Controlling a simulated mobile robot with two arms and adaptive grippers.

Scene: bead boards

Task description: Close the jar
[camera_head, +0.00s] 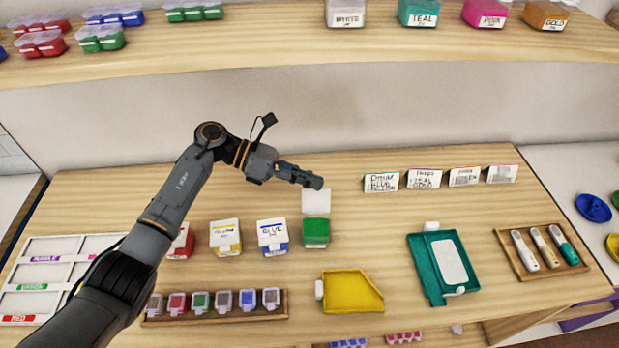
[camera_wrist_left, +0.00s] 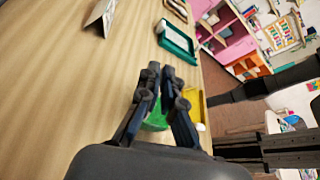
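The green jar (camera_head: 316,234) stands on the table at the right end of a row of jars. Its white lid (camera_head: 316,201) is open, raised at the back edge of the jar. My left gripper (camera_head: 317,183) is just behind and above the lid's upper edge. In the left wrist view the gripper's fingertips (camera_wrist_left: 161,70) are close together with nothing seen between them. Part of the green jar (camera_wrist_left: 156,119) shows between the fingers there, and the rest is hidden. Whether the gripper touches the lid cannot be told. My right gripper is not seen.
Closed-looking blue (camera_head: 272,237), yellow (camera_head: 225,238) and red (camera_head: 181,242) jars stand left. A yellow tray (camera_head: 352,291) lies in front, a teal tray (camera_head: 418,268) to the right. Cards (camera_head: 381,182) stand behind. The table between the green jar and teal tray is clear.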

